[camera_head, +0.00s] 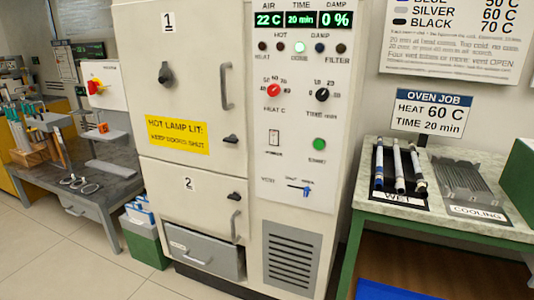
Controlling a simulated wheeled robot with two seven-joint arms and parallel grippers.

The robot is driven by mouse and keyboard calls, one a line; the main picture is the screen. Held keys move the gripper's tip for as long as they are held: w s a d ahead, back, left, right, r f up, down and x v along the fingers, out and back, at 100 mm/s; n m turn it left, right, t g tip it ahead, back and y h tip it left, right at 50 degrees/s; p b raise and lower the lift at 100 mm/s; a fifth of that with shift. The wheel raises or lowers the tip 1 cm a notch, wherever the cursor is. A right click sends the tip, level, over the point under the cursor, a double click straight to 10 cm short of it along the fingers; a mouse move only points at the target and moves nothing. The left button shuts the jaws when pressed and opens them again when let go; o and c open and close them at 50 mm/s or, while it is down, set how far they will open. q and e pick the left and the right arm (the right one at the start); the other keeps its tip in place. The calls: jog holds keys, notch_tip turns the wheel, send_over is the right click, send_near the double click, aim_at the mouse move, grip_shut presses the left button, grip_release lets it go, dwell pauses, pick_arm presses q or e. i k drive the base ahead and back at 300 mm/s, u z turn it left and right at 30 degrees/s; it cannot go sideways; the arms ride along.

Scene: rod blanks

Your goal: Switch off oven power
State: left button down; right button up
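The oven (255,215) is a tall off-white cabinet in the middle of the head view. Its small power switch (274,138) is a rocker on the control panel, left of the green start button (319,144); its on or off position is too small to tell. The display (300,19) is lit and reads 22 C, 20 min and 0 %. The done lamp (299,47) glows pale green; the other lamps look dark. The red heat knob (274,91), black time knob (322,95) and blue vent slider (300,189) also show. Neither gripper is in view.
Oven doors 1 (190,75) and 2 (190,195) look shut. A grey drawer (206,255) sits below them. On the right, a green-framed table (420,222) holds several rods (398,165) on the wet tray and a cooling rack (475,185). A bench stands left.

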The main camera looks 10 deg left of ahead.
aim_at(274, 135)
jog(key=z, duration=0.4)
jog(key=i, duration=1.4)
jog(key=u, duration=0.55)
